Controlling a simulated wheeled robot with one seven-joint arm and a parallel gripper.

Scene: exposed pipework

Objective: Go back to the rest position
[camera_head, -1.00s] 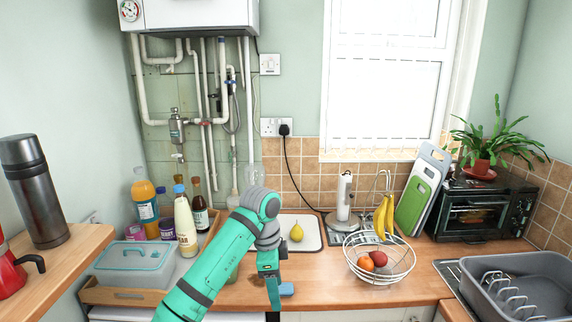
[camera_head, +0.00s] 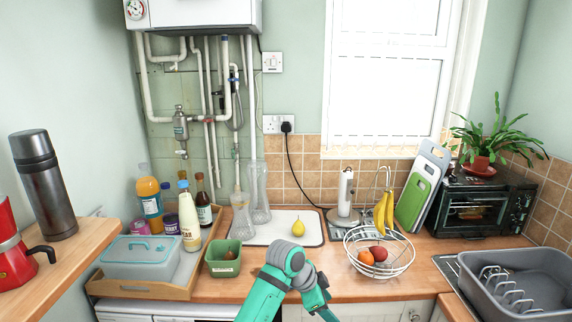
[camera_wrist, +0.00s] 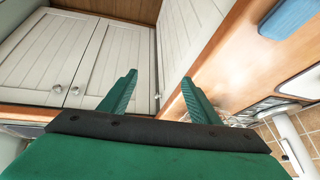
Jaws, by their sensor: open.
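My gripper (camera_wrist: 158,84) shows in the wrist view with its two green fingers spread apart and nothing between them. It is in front of the counter, facing white cupboard doors (camera_wrist: 90,55) below the worktop edge. In the head view my arm is folded low at the bottom middle, in front of the counter. The fingers do not show clearly in the head view.
The worktop holds a green tub (camera_head: 222,263), a pear (camera_head: 298,228) on a white board (camera_head: 262,231), a wire fruit basket (camera_head: 372,270) and a grey dish rack (camera_head: 525,290).

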